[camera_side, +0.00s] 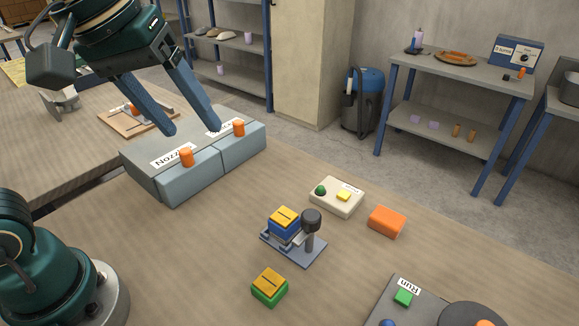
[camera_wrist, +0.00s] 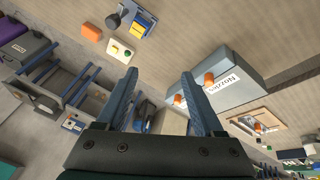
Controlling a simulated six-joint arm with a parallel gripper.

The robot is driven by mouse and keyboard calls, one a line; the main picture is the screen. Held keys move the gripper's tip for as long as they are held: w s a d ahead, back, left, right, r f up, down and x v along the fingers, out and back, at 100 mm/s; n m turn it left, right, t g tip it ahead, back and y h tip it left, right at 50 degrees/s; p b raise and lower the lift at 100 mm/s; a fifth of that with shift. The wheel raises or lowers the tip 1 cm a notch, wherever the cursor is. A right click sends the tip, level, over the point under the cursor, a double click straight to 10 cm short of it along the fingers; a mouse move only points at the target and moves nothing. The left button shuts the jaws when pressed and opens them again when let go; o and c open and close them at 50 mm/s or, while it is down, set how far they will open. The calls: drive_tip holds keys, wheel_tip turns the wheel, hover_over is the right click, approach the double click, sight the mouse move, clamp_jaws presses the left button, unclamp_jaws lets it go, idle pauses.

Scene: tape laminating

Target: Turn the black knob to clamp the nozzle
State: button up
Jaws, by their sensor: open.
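The black knob (camera_side: 311,218) stands upright on a post at the right of a small blue-grey clamp base (camera_side: 304,251). A blue block with a yellow top (camera_side: 284,222), which looks like the nozzle, sits on the base beside the post. In the wrist view the knob (camera_wrist: 113,20) and the blue-and-yellow block (camera_wrist: 142,26) are at the top, ahead of my fingers. I cannot tell whether the clamp grips the block. My gripper (camera_side: 192,130) is open and empty, high to the left of the clamp, by the drawer box in the side view; it also shows in the wrist view (camera_wrist: 160,74).
A grey drawer box (camera_side: 190,180) with orange knobs stands left of the clamp. A green block with a yellow top (camera_side: 269,288), a white button box (camera_side: 337,197) and an orange block (camera_side: 386,221) surround the clamp. A grey Run panel (camera_side: 393,305) is at lower right.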

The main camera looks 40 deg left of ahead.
drive_tip(key=w+d+n+g, duration=0.1)
drive_tip(key=w+d+g, duration=0.1)
drive_tip(key=w+d, duration=0.3)
drive_tip(key=g, duration=0.2)
hover_over(311, 215)
wheel_tip(311, 215, down, 10)
drive_tip(key=shift+w+a+f, duration=0.1)
drive_tip(key=shift+w, duration=0.05)
drive_tip(key=shift+s+f+g, duration=0.2)
drive_tip(key=shift+f+g, duration=0.1)
drive_tip(key=shift+f, duration=2.5)
clamp_jaws()
